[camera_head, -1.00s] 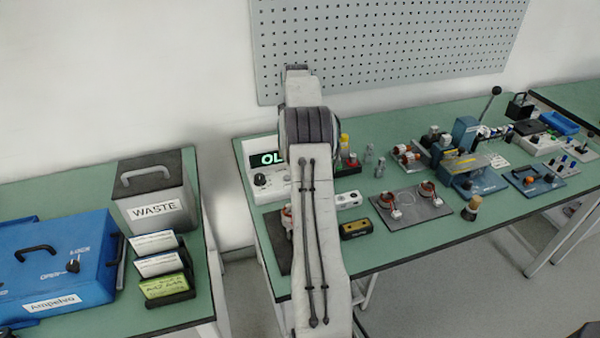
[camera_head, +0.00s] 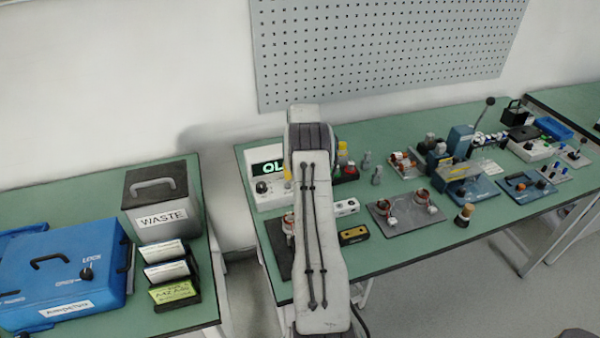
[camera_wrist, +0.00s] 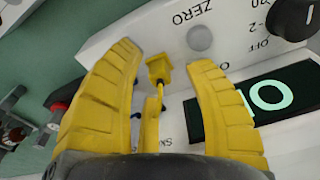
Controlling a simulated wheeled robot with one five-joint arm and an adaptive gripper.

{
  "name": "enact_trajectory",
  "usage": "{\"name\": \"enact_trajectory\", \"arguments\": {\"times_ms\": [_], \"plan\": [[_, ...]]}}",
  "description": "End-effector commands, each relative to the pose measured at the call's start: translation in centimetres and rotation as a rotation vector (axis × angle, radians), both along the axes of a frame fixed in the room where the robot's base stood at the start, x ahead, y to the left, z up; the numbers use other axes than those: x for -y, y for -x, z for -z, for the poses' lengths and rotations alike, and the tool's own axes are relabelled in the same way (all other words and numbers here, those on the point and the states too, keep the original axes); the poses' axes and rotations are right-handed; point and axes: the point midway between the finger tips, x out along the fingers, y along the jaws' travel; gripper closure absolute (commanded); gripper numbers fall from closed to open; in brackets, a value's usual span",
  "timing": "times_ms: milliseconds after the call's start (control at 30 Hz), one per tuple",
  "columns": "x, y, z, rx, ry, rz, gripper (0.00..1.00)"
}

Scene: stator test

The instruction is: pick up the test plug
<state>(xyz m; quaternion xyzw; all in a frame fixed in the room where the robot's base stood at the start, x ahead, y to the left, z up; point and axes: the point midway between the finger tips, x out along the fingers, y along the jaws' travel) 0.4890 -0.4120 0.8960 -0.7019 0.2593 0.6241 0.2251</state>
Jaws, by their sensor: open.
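A small yellow piece, which looks like the test plug (camera_wrist: 158,70), shows in the wrist view at the white meter (camera_wrist: 145,28). A narrow yellow stem stands below it in the picture. My gripper (camera_wrist: 165,65) is open, with one thick yellow finger on each side of the plug. I cannot tell whether either finger touches it. In the head view the meter (camera_head: 263,187) stands at the left end of the right bench, and my arm hides most of my gripper and the plug.
The meter's lit display (camera_wrist: 265,105) and black knob (camera_wrist: 296,12) lie beside the right finger. A red-topped part (camera_wrist: 60,106) lies left of the left finger. In the head view, a motor plate (camera_head: 405,212) and a black-and-yellow block (camera_head: 354,235) are right of my arm.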

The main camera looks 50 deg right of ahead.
Motion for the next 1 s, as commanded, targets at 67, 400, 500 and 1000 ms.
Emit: {"name": "enact_trajectory", "arguments": {"times_ms": [67, 400, 500, 1000], "plan": [[0.0, 0.0, 0.2, -0.002, -0.001, 0.000, 0.52], [0.1, -0.1, 1.1, 0.001, 0.001, 0.000, 0.52], [0.0, -0.1, 1.1, 0.001, 0.001, 0.000, 0.52], [0.1, -0.1, 1.1, 0.001, 0.001, 0.000, 0.89]]}}
